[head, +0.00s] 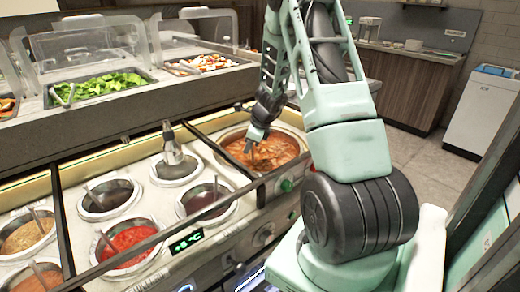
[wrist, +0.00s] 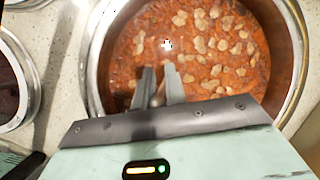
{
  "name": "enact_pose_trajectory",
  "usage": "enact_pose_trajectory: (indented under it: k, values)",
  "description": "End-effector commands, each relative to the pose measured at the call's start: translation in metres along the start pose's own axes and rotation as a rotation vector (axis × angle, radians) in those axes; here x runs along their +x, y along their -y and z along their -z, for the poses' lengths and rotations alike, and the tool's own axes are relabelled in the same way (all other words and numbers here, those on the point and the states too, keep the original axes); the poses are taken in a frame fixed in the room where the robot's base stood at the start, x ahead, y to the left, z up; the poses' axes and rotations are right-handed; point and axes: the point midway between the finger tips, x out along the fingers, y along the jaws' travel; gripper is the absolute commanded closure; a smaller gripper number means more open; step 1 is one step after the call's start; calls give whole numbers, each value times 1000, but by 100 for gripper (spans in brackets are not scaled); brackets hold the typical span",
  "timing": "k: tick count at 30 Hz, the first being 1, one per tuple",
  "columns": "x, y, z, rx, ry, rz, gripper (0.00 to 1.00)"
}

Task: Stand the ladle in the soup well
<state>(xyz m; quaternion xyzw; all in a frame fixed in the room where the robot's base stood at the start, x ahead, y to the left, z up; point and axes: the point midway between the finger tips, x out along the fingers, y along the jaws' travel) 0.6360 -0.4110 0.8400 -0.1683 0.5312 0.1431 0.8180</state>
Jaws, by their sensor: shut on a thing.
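The soup well (head: 302,140) is the large round steel-rimmed well at the right end of the counter, full of orange-red soup with pale pieces. Its rim fills the wrist view (wrist: 97,72). My gripper (head: 256,142) is over the soup, inside the rim as seen from above. In the wrist view its two fingers (wrist: 160,80) point at the soup and are shut on a narrow dark piece, the ladle's handle (wrist: 157,99). Most of the ladle is hidden by the gripper. I cannot tell how deep its bowl is or whether it touches the well.
Smaller sauce wells stand to the left, one with red sauce (head: 130,240). A metal pump or dispenser (head: 174,152) rises from a lidded well. A dark rail (head: 225,205) crosses the counter front. Salad trays (head: 98,86) lie behind under clear guards.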

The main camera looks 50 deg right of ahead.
Motion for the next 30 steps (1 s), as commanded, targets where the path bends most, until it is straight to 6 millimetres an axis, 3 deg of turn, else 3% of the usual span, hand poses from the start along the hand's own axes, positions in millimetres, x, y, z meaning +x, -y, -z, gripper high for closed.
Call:
enact_pose_trajectory:
  k: [22, 23, 25, 30]
  values:
    - [4, 0, 2, 0, 0, 0, 100]
    - [4, 0, 2, 0, 0, 0, 84]
    - [4, 0, 2, 0, 0, 0, 65]
    - [4, 0, 2, 0, 0, 0, 62]
